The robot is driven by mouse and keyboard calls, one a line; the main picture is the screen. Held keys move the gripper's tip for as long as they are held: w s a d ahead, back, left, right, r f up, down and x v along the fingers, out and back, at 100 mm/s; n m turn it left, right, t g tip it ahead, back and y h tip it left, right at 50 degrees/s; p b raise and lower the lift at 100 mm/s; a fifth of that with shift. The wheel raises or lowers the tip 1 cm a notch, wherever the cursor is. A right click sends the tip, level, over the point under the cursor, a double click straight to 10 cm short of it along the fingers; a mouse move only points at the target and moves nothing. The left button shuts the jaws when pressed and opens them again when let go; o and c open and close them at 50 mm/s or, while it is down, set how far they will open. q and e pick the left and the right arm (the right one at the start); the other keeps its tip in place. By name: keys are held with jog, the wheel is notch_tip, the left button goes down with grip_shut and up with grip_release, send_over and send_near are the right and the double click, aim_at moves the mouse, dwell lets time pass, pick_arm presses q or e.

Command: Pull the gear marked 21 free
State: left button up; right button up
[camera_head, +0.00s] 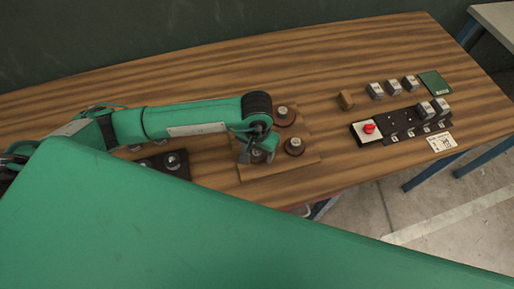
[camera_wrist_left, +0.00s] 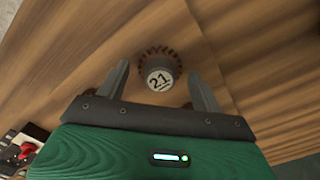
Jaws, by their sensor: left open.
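The gear marked 21 (camera_wrist_left: 160,78) shows in the left wrist view as a dark toothed ring around a grey hub, with 21 on its pale round top. My left gripper (camera_wrist_left: 158,70) is open, one finger on each side of the hub. I cannot tell whether the fingers touch it. In the head view my left gripper (camera_head: 260,157) points down over the left part of a wooden board (camera_head: 285,169), and the gear below is mostly hidden. Two other brown gears with grey hubs, one farther back (camera_head: 284,116) and one nearer (camera_head: 294,147), sit on the board's right side. My right gripper is out of view.
A black panel (camera_head: 400,127) with a red knob (camera_head: 369,128) lies on the table to the right, with several grey blocks and a green card (camera_head: 436,83) nearby. A small wooden block (camera_head: 346,99) stands left of them. A dark plate (camera_head: 180,164) lies left of the board.

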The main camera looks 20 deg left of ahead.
pick_arm(q)
jog(key=shift+f, duration=0.35)
jog(key=c, duration=0.9)
jog(key=shift+o, duration=1.4)
jog(key=c, duration=0.4)
jog(key=shift+r, duration=0.1)
jog(key=shift+c, duration=0.2)
jog(key=shift+r, duration=0.15)
jog(key=shift+r, duration=0.55)
jog(key=shift+r+p, duration=0.35)
